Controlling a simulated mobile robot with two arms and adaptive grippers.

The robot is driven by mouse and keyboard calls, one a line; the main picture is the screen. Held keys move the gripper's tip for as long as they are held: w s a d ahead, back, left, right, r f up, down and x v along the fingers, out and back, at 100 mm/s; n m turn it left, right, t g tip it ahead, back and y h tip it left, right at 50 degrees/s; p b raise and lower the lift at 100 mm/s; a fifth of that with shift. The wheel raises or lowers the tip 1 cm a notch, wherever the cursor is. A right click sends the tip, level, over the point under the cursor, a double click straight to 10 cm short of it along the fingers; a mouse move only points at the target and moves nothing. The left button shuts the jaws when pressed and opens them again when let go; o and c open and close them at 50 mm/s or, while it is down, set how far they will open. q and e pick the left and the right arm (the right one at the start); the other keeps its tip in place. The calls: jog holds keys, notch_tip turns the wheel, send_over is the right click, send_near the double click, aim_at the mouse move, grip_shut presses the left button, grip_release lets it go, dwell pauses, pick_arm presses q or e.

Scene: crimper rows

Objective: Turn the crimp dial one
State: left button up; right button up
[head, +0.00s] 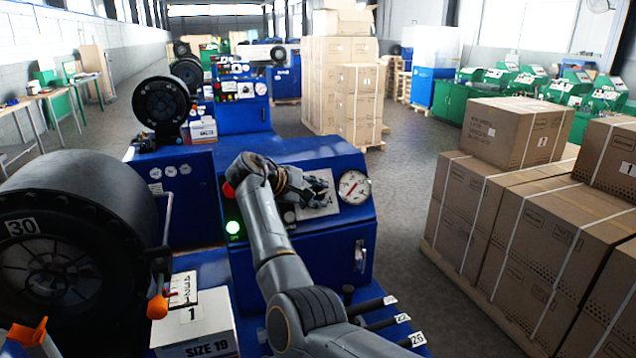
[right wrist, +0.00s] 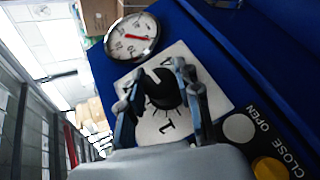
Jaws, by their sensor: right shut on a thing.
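The crimp dial (right wrist: 163,92) is a black knob on a white plate (right wrist: 200,70) with tick marks and numerals, set in the blue machine's sloped panel. A 1 shows on the plate on the gripper's side of the knob in the right wrist view. My right gripper (right wrist: 160,105) is shut on the dial, a finger on each side. In the head view the right gripper (head: 318,192) is over the same plate (head: 325,208) and hides most of the dial. My left gripper does not show.
A round pressure gauge (head: 353,187) sits right of the plate. OPEN and CLOSE buttons are beside it; a green light (head: 233,228) glows at the panel's left. Strapped cartons (head: 545,215) stand right across an aisle.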

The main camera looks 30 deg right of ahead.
jog(key=shift+m+g+y+p, duration=0.3)
jog(key=shift+m+y+p, duration=0.25)
jog(key=shift+p, duration=0.2)
jog(key=shift+f, duration=0.1)
jog(key=o, duration=1.2)
jog(key=shift+w, duration=0.1)
jog(key=shift+c, duration=0.2)
jog(key=shift+a, duration=0.1)
jog(key=w+v, duration=0.1)
jog(key=v, duration=1)
jog(key=shift+s+a+r, duration=0.3)
jog(key=shift+s, duration=0.15)
